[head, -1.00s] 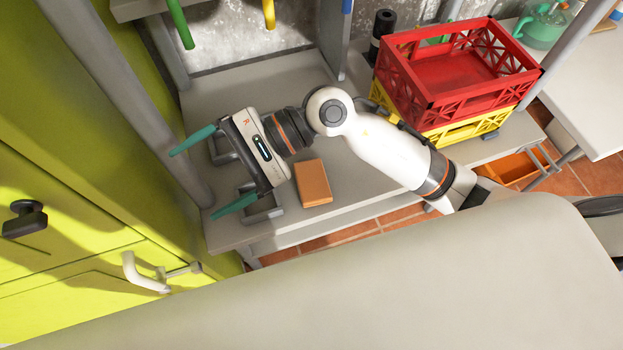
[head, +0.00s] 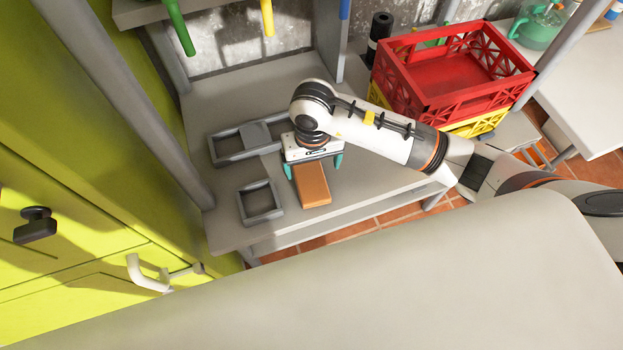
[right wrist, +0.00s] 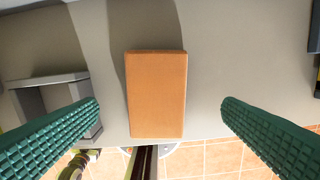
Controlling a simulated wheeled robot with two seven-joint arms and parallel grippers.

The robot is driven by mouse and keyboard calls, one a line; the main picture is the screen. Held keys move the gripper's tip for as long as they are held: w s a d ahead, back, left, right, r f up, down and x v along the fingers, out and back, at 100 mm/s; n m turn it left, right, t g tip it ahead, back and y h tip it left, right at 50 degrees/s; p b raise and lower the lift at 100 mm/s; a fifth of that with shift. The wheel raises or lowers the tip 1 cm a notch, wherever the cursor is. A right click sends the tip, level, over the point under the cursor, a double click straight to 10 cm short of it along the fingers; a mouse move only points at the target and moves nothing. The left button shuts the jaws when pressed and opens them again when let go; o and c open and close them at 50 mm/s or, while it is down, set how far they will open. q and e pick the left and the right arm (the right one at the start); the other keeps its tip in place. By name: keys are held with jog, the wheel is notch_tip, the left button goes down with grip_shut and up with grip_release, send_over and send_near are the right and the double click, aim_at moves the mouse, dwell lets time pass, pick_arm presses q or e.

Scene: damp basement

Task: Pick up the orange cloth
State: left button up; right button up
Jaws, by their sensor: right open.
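The orange cloth (head: 312,184) is a flat, folded rectangular block lying on the grey shelf top near its front edge. It also shows in the middle of the right wrist view (right wrist: 156,95). My right gripper (head: 314,172) is open, with its teal fingers pointing down at the far end of the cloth. In the right wrist view its green ribbed fingers (right wrist: 160,110) stand wide apart, one on each side of the cloth, with clear gaps and no contact visible. My left gripper is not in view.
Grey open frames (head: 243,221) lie just left of the cloth. A red crate (head: 430,105) on a yellow crate (head: 478,125) stands at the right back. A grey post (head: 130,105) and green cabinet (head: 70,180) bound the left. Tools hang above the back.

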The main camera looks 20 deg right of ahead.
aim_at(312, 181)
jog(key=f, duration=0.1)
jog(key=f+p, duration=0.1)
jog(key=f, duration=0.2)
jog(key=shift+s+a+f+p, duration=0.25)
jog(key=shift+s+p, duration=0.1)
jog(key=shift+p, duration=0.05)
jog(key=shift+f, duration=0.6)
jog(key=c, duration=1.1)
